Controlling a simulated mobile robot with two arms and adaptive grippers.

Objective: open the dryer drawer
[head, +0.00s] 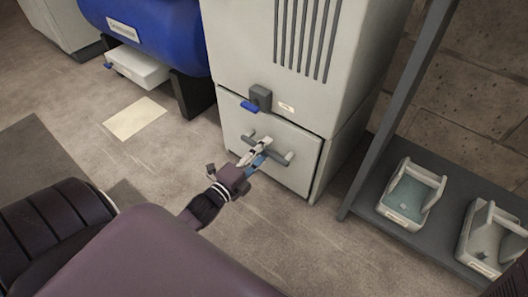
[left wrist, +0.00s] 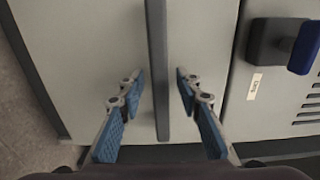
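The dryer is a pale grey cabinet (head: 300,75) with dark vent slots. Its drawer (head: 233,120) is the lower front panel and looks shut against the body. A grey bar handle (head: 283,160) crosses the drawer front, and it runs upright through the left wrist view (left wrist: 158,60). My left gripper (head: 261,152) is at the middle of the handle. In the left wrist view its blue-padded fingers (left wrist: 160,78) are apart, one on each side of the bar, with gaps between. My right gripper is not in view.
A dark latch block with a blue tab (head: 250,106) sits above the drawer; it also shows in the left wrist view (left wrist: 303,47). A blue tank (head: 155,30) stands left. A dark shelf (head: 385,235) with pale trays (head: 410,195) stands right. Floor before the drawer is clear.

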